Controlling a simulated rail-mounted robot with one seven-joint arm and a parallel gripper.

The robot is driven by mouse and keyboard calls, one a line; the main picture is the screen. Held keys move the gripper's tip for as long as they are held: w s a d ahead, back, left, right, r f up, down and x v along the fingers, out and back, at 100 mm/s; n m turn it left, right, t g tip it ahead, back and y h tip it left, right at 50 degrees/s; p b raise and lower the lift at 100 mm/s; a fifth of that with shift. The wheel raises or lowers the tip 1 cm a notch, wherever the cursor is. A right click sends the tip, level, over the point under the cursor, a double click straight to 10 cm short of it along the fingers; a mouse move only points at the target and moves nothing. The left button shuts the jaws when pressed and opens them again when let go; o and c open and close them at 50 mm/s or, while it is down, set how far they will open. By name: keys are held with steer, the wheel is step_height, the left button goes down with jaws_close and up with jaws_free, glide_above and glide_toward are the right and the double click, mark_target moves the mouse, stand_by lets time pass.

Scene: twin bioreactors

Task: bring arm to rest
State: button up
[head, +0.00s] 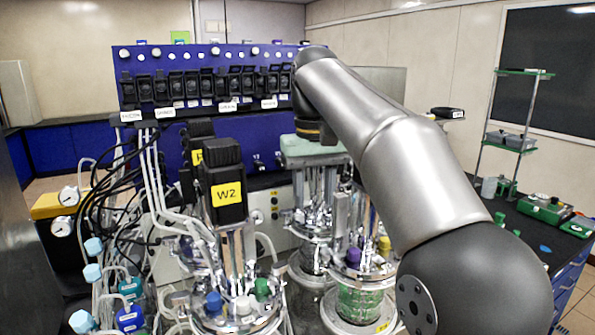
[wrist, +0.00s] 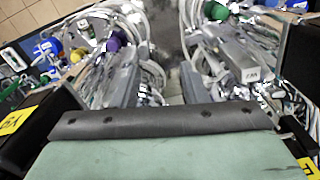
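My arm reaches from the lower right of the head view up to the blue panel and bends down at its far end. My gripper (head: 312,148) is at that end, a pale green block above the glass and steel vessels behind the W2 motor.
A black motor labelled W2 (head: 225,188) stands upright left of my gripper. A blue panel (head: 215,75) with a row of black modules stands behind. Tubes and cables crowd the left. A dark bench (head: 540,245) with green devices is at right.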

steer(key=s+d+f+m+b, duration=0.1)
steer(key=s+d+f, duration=0.3)
steer(key=s+f, duration=0.4)
steer(key=s+d+f+m+b, duration=0.1)
steer(key=s+d+f, duration=0.2)
steer(key=s+f, duration=0.5)
steer(key=s+d+f+m+t+b, duration=0.1)
steer(key=s+d+f, duration=0.3)
steer(key=f, duration=1.2)
steer(key=s, duration=0.4)
steer(key=shift+s+d+b, duration=0.3)
